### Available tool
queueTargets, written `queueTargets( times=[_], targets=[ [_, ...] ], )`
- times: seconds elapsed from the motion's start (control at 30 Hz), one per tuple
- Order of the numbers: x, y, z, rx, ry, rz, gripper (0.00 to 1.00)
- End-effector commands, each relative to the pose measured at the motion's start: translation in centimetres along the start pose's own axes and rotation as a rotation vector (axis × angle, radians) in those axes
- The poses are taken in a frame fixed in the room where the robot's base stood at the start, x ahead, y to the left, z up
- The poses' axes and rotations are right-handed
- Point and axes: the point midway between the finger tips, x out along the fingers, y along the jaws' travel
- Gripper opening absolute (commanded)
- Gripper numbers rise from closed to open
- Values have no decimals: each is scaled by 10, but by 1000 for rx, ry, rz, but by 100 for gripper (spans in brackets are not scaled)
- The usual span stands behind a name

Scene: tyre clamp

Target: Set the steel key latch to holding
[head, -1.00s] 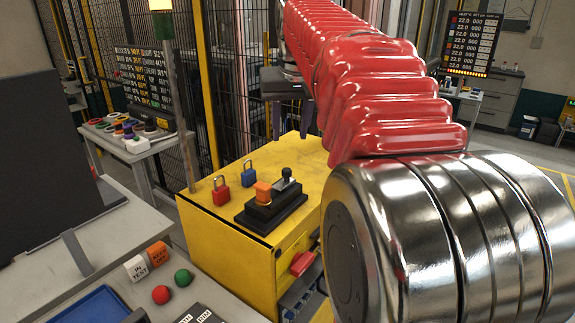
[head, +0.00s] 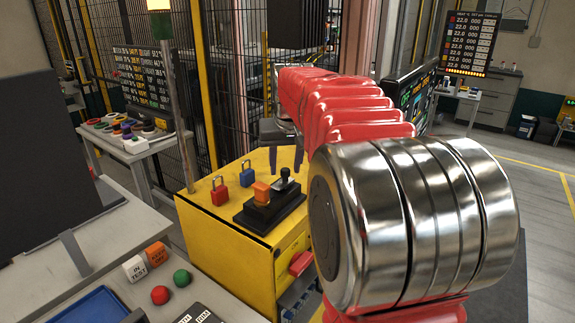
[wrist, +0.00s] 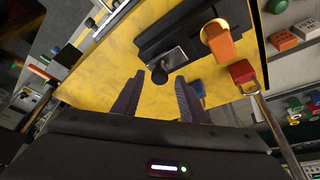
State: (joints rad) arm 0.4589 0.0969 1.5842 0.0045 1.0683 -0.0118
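The steel key latch (head: 285,182) is a small bright plate with a black knob, on a black base (head: 268,213) atop the yellow cabinet. An orange block (head: 262,192) sits beside it on the same base. In the wrist view the steel plate (wrist: 172,60) and its knob (wrist: 159,72) lie just ahead of my fingertips. My gripper (head: 285,164) is just behind and above the latch in the head view. In the wrist view my gripper (wrist: 160,80) is open, with a gap between its two dark fingers and nothing held. I cannot tell whether it touches the knob.
A blue padlock (head: 247,174) and a red padlock (head: 220,192) stand on the yellow cabinet (head: 225,228) left of the latch. A red handle (head: 301,263) sticks out of its front. Left, a grey bench holds red and green balls and labelled cubes. Wire fencing stands behind.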

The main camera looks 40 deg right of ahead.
Motion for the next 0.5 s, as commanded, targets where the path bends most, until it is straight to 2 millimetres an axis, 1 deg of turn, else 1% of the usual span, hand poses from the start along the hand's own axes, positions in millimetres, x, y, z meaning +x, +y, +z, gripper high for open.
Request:
queueTargets(
  times=[0.1, 0.33, 0.5],
  targets=[
    [4, 0, 0, 0, 0, 0, 39],
    [3, 0, 0, 0, 1, 0, 39],
    [3, 0, 0, 0, 1, 0, 27]
  ],
)
